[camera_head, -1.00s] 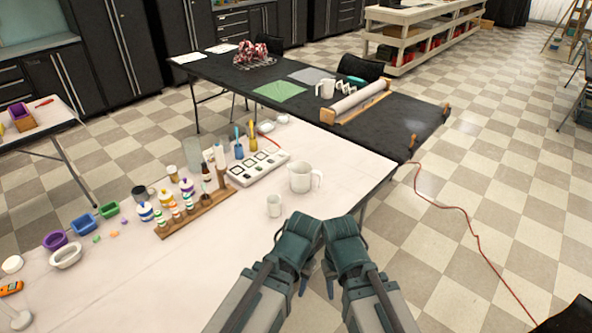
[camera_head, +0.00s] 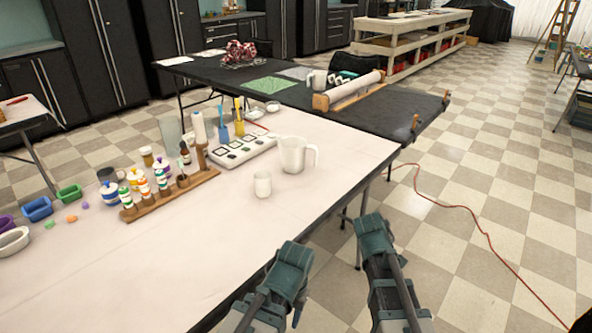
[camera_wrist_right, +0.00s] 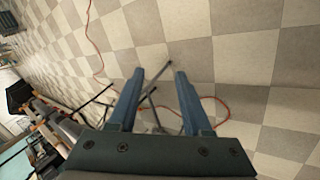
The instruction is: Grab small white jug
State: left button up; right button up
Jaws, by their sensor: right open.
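A small white cup-like jug (camera_head: 262,184) stands upright on the white table (camera_head: 190,250) near its right side. A larger white jug (camera_head: 292,155) with a handle on its right stands just behind it. My left gripper (camera_head: 299,306) is low beside the table's front right edge; only part of its blue fingers shows. My right arm is further right, over the floor, its fingers hidden in the head view. In the right wrist view my right gripper (camera_wrist_right: 158,74) is open and empty, with floor beyond its blue fingers. Neither gripper touches a jug.
A wooden rack with bottles (camera_head: 170,195) and a white palette box (camera_head: 240,147) stand left of the jugs. A black table (camera_head: 390,108) adjoins behind, with another white jug (camera_head: 316,80) on it. A red cable (camera_head: 470,210) lies on the floor. The table's front is clear.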

jog(key=w+a+r+n+t+h, duration=0.1)
jog(key=w+r+n+t+h, duration=0.3)
jog(key=w, duration=0.6)
notch_tip(320, 180, up, 12)
jog(key=n+t+y, duration=0.4)
jog(key=n+t, duration=0.3)
jog(key=n, duration=1)
send_over(315, 163)
jog(key=s+d, duration=0.6)
jog(key=d, duration=0.1)
jog(key=shift+w+a, duration=0.15)
jog(key=shift+a, duration=0.1)
jog(key=w+a+r+n+t+y, duration=0.2)
jog(key=w+a+r+n, duration=0.1)
jog(key=a+n, duration=0.4)
jog(key=f+b, duration=0.2)
jog(key=f, duration=0.1)
jog(key=f+b, duration=0.2)
jog(key=b, duration=0.1)
jog(key=f+b, duration=0.3)
jog(key=shift+s+d+f, duration=0.1)
jog(key=shift+s+f, duration=0.15)
jog(key=shift+f, duration=0.1)
jog(key=shift+r, duration=0.15)
jog(key=shift+w, duration=0.2)
jog(key=w, duration=0.7)
jog(key=shift+w+d, duration=0.1)
jog(key=shift+d, duration=0.25)
